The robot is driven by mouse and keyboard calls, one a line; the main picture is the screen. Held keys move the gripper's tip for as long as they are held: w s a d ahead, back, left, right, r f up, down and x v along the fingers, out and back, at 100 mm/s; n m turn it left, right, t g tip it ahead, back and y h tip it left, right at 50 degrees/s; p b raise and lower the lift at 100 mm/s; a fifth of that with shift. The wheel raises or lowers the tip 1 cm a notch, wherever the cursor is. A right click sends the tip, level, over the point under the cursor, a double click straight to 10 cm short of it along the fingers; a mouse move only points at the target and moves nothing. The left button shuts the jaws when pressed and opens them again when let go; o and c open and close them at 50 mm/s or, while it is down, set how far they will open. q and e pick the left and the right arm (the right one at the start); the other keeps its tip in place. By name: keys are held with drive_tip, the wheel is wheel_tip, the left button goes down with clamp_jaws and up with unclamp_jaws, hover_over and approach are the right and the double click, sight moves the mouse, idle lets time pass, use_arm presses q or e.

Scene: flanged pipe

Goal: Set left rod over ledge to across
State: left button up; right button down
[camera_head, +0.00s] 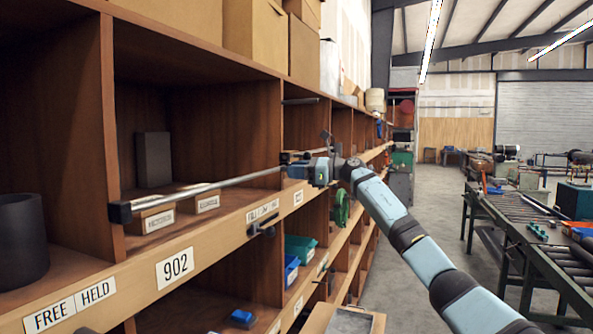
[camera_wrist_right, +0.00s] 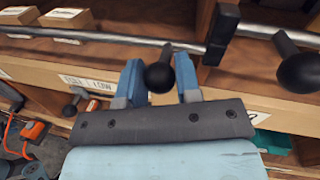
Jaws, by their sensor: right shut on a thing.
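The left rod (camera_head: 215,186) is a thin silver bar along the front of the shelf bay, just above the wooden ledge (camera_head: 215,232). Its near end sits in a black block (camera_head: 120,212); its far end is at my right gripper (camera_head: 302,169). In the right wrist view the rod (camera_wrist_right: 100,37) runs left to right into a black bracket (camera_wrist_right: 223,35). A black ball knob (camera_wrist_right: 159,77) sticks out from the rod between the blue fingers of my right gripper (camera_wrist_right: 160,90), which is shut on it. My left gripper is out of view.
A second rod (camera_wrist_right: 265,31) with a black knob (camera_wrist_right: 300,72) continues right of the bracket. Two small labelled boxes (camera_head: 152,219) (camera_head: 203,202) and a dark block (camera_head: 153,160) stand in the bay behind. A dark cylinder (camera_head: 20,240) stands at left. The aisle at right is open floor.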

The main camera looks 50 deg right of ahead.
drive_tip(key=shift+d+r, duration=0.15)
drive_tip(key=shift+r, duration=0.05)
drive_tip(key=c, duration=1.2)
unclamp_jaws()
drive_tip(key=o, duration=0.3)
drive_tip(key=shift+o, duration=0.4)
drive_tip(key=shift+w+d+f, duration=0.1)
drive_tip(key=shift+d+f, duration=0.05)
drive_tip(key=shift+f, duration=0.05)
